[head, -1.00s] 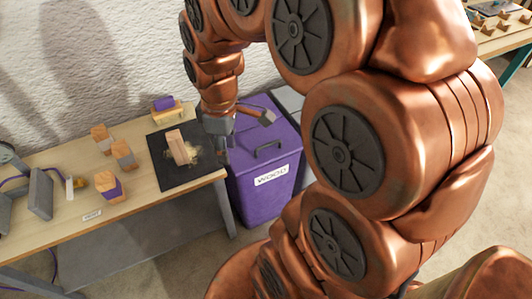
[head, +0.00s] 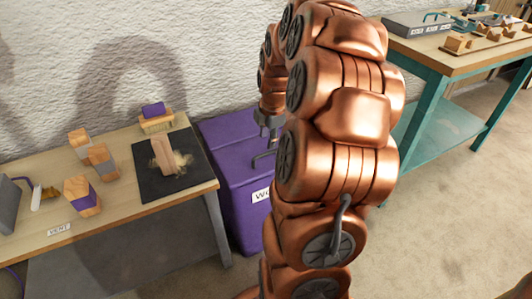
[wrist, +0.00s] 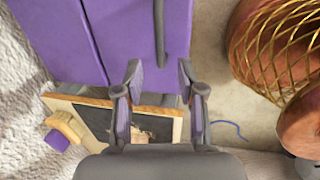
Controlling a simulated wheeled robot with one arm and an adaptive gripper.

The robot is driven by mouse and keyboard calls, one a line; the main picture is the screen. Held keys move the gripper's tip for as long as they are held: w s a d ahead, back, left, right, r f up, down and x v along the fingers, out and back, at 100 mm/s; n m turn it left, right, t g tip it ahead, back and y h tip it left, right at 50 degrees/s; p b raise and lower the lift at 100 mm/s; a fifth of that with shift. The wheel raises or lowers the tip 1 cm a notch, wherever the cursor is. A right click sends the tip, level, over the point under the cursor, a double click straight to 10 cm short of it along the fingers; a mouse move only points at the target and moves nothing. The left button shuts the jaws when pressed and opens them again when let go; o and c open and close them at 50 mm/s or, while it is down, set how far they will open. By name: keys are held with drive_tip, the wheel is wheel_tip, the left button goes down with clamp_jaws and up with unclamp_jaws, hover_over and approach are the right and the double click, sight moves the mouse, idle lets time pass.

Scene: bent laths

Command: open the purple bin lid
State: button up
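The purple bin (head: 240,215) stands on the floor just right of the workbench, with a white label partly hidden by my arm. Its purple lid (head: 222,140) looks shut. A dark bar handle (head: 262,156) is on the lid, partly hidden by my arm. In the wrist view the lid (wrist: 115,35) fills the upper left and the handle (wrist: 159,30) runs down toward the gap between my fingers. My gripper (wrist: 160,76) is open and empty; it also shows in the head view (head: 267,128), just above the handle. I cannot tell whether it touches it.
The workbench (head: 130,222) at left holds a dark mat (head: 150,185) with a wood block and sawdust, several wood blocks and a purple-topped brush (head: 155,115). A teal-legged table (head: 435,75) stands at the back right.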

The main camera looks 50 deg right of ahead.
sight(266, 153)
drive_tip(key=f, duration=0.4)
drive_tip(key=w+f, duration=0.1)
drive_tip(key=f, duration=0.1)
drive_tip(key=shift+w+d+f+b, duration=0.1)
drive_tip(key=shift+d+f+b, duration=0.1)
drive_tip(key=shift+f+b, duration=0.15)
drive_tip(key=shift+c, duration=0.3)
clamp_jaws()
